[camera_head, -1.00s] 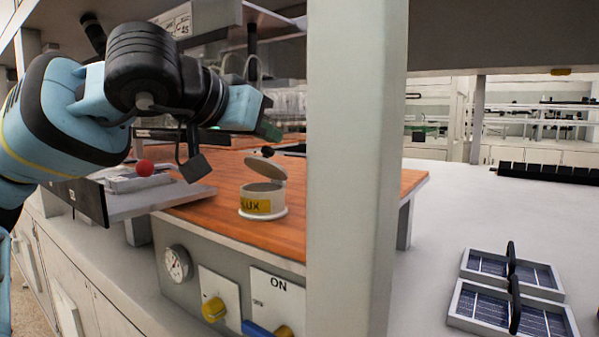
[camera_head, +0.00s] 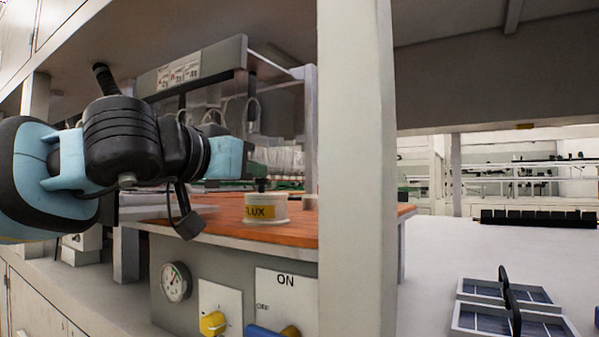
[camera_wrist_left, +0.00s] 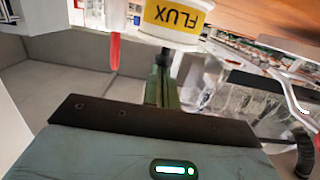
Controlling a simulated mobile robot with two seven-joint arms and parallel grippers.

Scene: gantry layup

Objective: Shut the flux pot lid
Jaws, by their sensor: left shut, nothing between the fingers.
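The white flux pot (camera_head: 266,211) with a yellow FLUX label stands upright on the orange-brown bench top. No raised lid shows above it, and the top looks flat, so the lid appears to be down; its fit on the rim is too small to tell. My left gripper (camera_head: 262,186) is shut and empty, with its dark fingertips at the top of the pot. In the left wrist view the flux pot (camera_wrist_left: 175,18) appears upside down, just beyond the closed fingertips of my left gripper (camera_wrist_left: 163,58).
A pale upright post (camera_head: 355,170) stands right of the pot. A panel with a gauge (camera_head: 175,281) and a yellow knob (camera_head: 213,323) is below the bench top. Framed solar panels (camera_head: 510,310) lie on the white table at right. A shelf hangs overhead.

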